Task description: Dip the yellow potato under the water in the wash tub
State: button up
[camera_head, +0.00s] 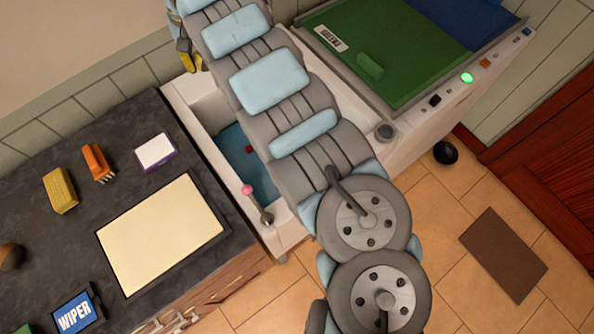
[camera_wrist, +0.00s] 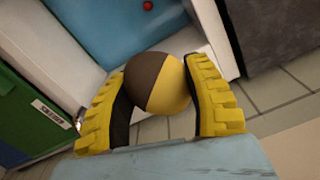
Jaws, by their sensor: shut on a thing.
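My gripper (camera_wrist: 157,75) is shut on the potato (camera_wrist: 168,92), which is half yellow and half brown, between its two ridged yellow fingers. In the head view only part of my gripper (camera_head: 185,58) shows, at the far end of the wash tub; the potato cannot be made out there. The white wash tub (camera_head: 188,95) holds blue water (camera_head: 233,145), partly covered by my arm. In the wrist view the water (camera_wrist: 95,25) lies beyond the potato, with the tub's white wall between. The potato appears apart from the water.
A red ball (camera_head: 248,149) shows in the water. A pink-knobbed lever (camera_head: 248,190) stands at the tub's near edge. The dark counter left holds a cream board (camera_head: 160,235), yellow sponge (camera_head: 60,190) and orange brush (camera_head: 98,163). A green-and-blue panel (camera_head: 385,60) is right.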

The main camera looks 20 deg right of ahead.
jog(key=shift+r+p, duration=1.7)
jog(key=shift+r, duration=2.75)
jog(key=shift+r+p, duration=0.8)
jog(key=shift+r, duration=0.55)
notch_tip(320, 180, up, 21)
jog(key=p, duration=1.6)
jog(key=shift+d+f+p, duration=0.1)
jog(key=shift+p, duration=0.5)
